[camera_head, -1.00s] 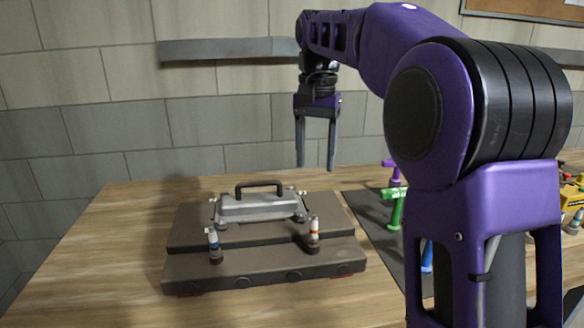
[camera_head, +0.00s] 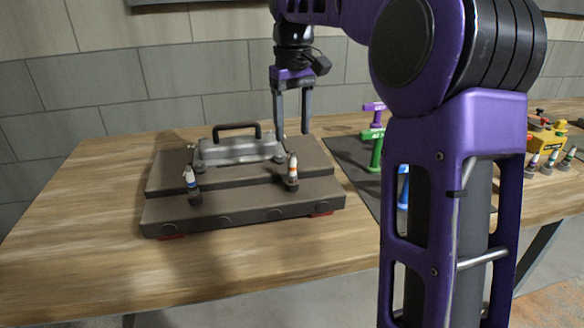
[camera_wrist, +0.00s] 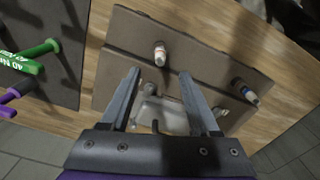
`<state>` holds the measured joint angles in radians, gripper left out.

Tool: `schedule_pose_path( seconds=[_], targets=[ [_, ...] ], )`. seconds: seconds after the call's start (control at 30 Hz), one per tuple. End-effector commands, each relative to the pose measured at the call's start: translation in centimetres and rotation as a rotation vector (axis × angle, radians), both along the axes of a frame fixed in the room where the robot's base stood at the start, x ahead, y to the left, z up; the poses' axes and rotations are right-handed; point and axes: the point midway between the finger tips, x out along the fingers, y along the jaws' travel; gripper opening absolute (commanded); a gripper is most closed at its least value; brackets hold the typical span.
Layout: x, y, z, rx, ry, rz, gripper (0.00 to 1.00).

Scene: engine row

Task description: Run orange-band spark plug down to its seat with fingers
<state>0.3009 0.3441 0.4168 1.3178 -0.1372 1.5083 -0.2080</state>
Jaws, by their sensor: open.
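The orange-band spark plug (camera_head: 292,170) stands upright at the right front of the dark engine block (camera_head: 240,206). In the wrist view the same plug (camera_wrist: 160,55) shows beyond the fingertips, its band too small to make out clearly. A blue-band plug (camera_head: 190,178) stands at the block's left front, leaning slightly; it also shows in the wrist view (camera_wrist: 244,90). My gripper (camera_head: 292,132) is open and empty, pointing down above and behind the orange-band plug, apart from it. In the wrist view my gripper's fingers (camera_wrist: 160,75) are wide apart over the block.
A grey cover with a black handle (camera_head: 238,150) sits on the block behind the plugs. Purple, green and blue T-handled tools (camera_head: 375,150) stand on a dark mat to the right. A yellow holder (camera_head: 543,142) and several plugs are far right. The table's left side is clear.

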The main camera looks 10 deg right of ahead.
Motion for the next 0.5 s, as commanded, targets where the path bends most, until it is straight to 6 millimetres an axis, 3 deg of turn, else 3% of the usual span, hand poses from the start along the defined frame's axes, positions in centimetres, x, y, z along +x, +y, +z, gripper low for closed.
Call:
schedule_pose_path(
  seconds=[0.2, 0.5],
  targets=[
    [-0.1, 0.0, -4.7, 0.0, 0.003, 0.0, 0.62],
    [0.0, 0.0, -9.2, 0.0, 0.001, -0.002, 0.62]
  ],
)
